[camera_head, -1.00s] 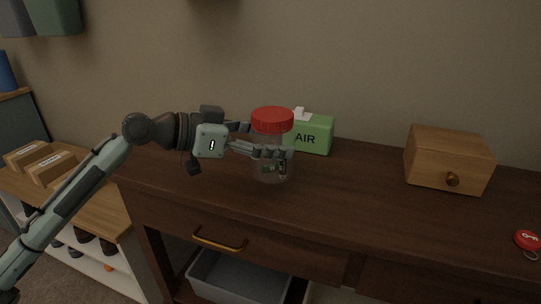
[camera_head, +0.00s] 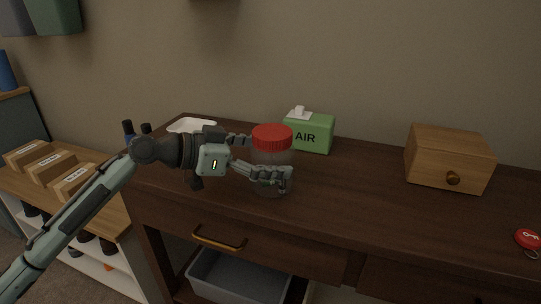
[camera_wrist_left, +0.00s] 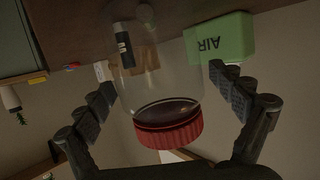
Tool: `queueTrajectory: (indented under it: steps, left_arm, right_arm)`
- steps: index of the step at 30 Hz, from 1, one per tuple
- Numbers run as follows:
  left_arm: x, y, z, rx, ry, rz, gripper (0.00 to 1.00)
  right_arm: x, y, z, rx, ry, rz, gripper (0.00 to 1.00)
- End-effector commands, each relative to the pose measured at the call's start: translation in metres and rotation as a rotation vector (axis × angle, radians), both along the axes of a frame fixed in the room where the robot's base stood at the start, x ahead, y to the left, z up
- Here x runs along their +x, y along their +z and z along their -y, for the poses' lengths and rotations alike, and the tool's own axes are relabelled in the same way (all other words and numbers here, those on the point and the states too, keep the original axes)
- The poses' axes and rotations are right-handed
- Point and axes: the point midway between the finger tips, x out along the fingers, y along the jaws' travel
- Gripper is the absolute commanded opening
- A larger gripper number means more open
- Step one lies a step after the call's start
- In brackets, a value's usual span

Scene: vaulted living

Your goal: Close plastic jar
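The plastic jar (camera_head: 272,160) is clear and stands upright on the dark wooden dresser, with small dark items inside. Its red lid (camera_head: 272,136) sits level on its mouth; I cannot tell how tight it is. The jar (camera_wrist_left: 165,80) and its lid (camera_wrist_left: 170,133) also show in the left wrist view. My left gripper (camera_head: 262,160) reaches in from the left, with one finger behind the jar and one in front, partly hiding it. In the wrist view the fingers (camera_wrist_left: 163,80) stand either side of the jar with narrow gaps. My right gripper is out of view.
A green AIR box (camera_head: 310,133) stands close behind the jar. A wooden box with a knob (camera_head: 447,160) and a red key tag (camera_head: 527,238) are to the right. A white tray (camera_head: 192,126) lies behind my left wrist. The dresser top between jar and wooden box is clear.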

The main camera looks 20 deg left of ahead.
Motion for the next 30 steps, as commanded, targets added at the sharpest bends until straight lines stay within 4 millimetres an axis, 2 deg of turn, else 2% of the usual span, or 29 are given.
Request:
queueTrajectory:
  steps: [8, 12, 15, 18, 24, 30]
  left_arm:
    - [0.000, 0.004, 0.000, 0.000, 0.000, 0.000, 0.94]
    - [-0.011, 0.005, -0.014, 0.004, 0.003, -0.001, 0.94]
    - [-0.026, 0.010, -0.028, 0.005, 0.002, -0.002, 0.94]
    - [-0.041, 0.017, -0.044, 0.005, 0.001, -0.003, 0.94]
    - [-0.063, 0.030, -0.069, -0.001, 0.001, -0.002, 0.94]
    - [-0.075, 0.037, -0.082, 0.000, -0.001, -0.002, 0.94]
  right_arm:
    - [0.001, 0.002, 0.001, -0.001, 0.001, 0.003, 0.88]
    - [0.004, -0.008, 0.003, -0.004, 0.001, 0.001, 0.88]
    - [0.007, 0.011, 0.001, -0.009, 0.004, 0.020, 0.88]
    - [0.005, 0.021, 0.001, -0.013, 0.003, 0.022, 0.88]
    - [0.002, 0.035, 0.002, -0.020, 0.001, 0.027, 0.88]
    - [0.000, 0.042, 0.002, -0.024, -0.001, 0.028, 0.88]
